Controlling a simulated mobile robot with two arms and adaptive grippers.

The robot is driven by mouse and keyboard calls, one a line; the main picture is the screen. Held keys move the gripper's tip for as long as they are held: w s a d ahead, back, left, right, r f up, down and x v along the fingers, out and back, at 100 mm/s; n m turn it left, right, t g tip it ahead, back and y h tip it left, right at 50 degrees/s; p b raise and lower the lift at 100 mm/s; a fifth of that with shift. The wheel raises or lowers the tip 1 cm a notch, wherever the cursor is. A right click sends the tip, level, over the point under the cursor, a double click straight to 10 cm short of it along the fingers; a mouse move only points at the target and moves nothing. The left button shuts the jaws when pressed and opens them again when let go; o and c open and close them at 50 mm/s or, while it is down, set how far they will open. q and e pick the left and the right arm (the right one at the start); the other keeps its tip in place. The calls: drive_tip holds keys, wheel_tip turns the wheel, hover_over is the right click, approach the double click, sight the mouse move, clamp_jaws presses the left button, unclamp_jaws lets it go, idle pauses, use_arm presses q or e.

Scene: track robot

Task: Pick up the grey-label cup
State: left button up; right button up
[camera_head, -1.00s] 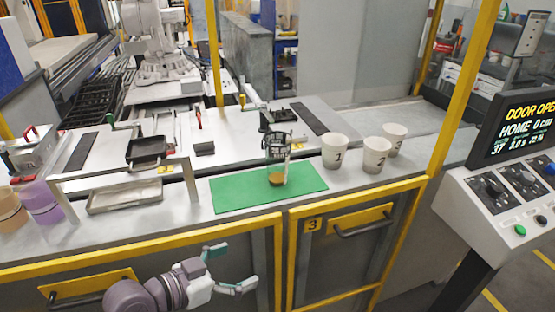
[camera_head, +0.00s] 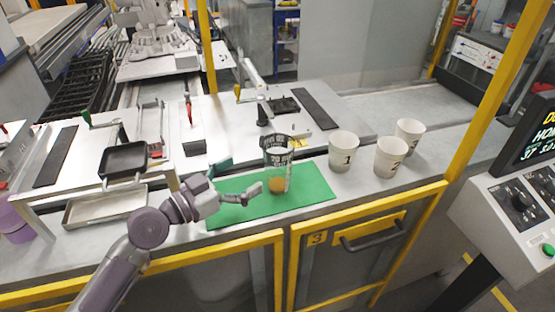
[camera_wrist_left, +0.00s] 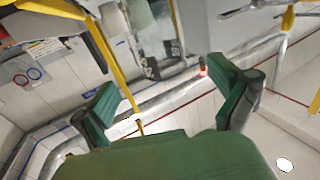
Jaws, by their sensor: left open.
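The grey-label cup (camera_head: 276,145) is a clear tumbler with a dark grey printed band near its top and amber liquid at its bottom. It stands upright on the green mat (camera_head: 312,187). My left gripper (camera_head: 238,178) is open and empty, just left of the cup, with its fingers pointing right toward it. A small gap seems to remain between the fingertips and the cup. In the left wrist view my left gripper (camera_wrist_left: 165,105) shows two green finger pads spread wide with nothing between them. A dark printed patch farther off there may be the cup's label. My right gripper is not in view.
White paper cups numbered 1 (camera_head: 343,152) and 2 (camera_head: 390,157), with another cup (camera_head: 409,134) behind, stand right of the mat. A metal rack with a black tray (camera_head: 123,160) is at left. A control panel (camera_head: 520,205) is at far right.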

sight(267, 160)
use_arm(q)
drive_tip(key=p+x, duration=0.1)
drive_tip(key=x, duration=0.3)
drive_tip(key=shift+d+r, duration=0.1)
drive_tip(key=shift+d, duration=0.15)
drive_tip(key=shift+w+d, duration=0.15)
drive_tip(key=shift+w, duration=0.15)
drive_tip(key=shift+w+d+p, duration=0.5)
drive_tip(key=shift+d+p, duration=0.05)
drive_tip(key=shift+p, duration=0.25)
drive_tip(key=p+x, duration=0.1)
drive_tip(key=x, duration=0.2)
drive_tip(key=shift+w+d, duration=0.1)
drive_tip(key=shift+w+d+f, duration=0.1)
drive_tip(key=shift+d+f, duration=0.1)
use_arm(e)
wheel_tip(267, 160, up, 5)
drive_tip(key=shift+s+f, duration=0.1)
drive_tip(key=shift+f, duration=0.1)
use_arm(q)
drive_tip(key=shift+a, duration=0.1)
drive_tip(key=shift+c, duration=0.6)
drive_tip(key=c, duration=1)
drive_tip(key=shift+c, duration=0.7)
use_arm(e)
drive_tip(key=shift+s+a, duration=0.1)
